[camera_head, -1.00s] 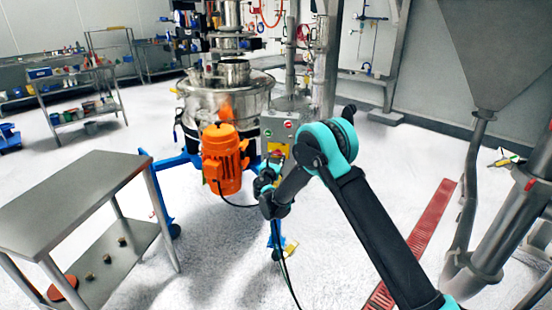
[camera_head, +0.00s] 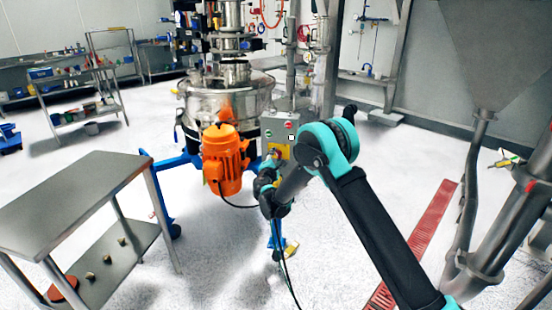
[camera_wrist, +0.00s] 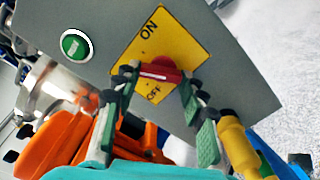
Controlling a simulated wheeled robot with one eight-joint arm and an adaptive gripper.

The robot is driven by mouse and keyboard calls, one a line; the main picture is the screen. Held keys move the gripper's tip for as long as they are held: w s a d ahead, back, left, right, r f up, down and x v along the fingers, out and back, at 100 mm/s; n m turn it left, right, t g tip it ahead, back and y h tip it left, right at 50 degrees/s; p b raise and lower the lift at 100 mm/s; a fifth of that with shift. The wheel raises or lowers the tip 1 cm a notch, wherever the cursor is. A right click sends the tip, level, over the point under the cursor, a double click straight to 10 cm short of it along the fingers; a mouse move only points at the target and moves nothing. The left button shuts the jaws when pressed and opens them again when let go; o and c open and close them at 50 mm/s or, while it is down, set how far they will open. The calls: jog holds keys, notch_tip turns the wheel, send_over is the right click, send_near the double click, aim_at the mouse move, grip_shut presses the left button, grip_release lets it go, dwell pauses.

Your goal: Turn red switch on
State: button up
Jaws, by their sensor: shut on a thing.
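The red switch (camera_wrist: 160,70) is a knob on a yellow plate (camera_wrist: 185,40) with ON and OFF labels. The plate is on a grey control box (camera_wrist: 245,75). In the wrist view the red handle lies crosswise between the labels, and I cannot tell its exact setting. My gripper (camera_wrist: 158,80) is shut on the red switch, one finger at each end of the handle. In the head view my gripper (camera_head: 273,162) reaches the yellow plate (camera_head: 284,151) low on the control box (camera_head: 275,128), and hides most of the switch.
A green button (camera_wrist: 76,45) sits beside the plate. An orange motor (camera_head: 222,160) stands close left of my gripper, in front of the steel sifter (camera_head: 250,98). A metal table (camera_head: 75,190) is at left, and a red floor grate (camera_head: 430,225) at right.

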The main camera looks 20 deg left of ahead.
jog(key=m, duration=0.5)
jog(key=shift+r+m, duration=0.1)
jog(key=shift+m, duration=0.3)
dwell(0.4)
jog(key=o, duration=1.2)
jog(key=shift+c, duration=0.2)
jog(key=shift+s, duration=0.1)
jog(key=s+d, duration=0.2)
jog(key=s, duration=0.9)
jog(key=shift+s, duration=0.35)
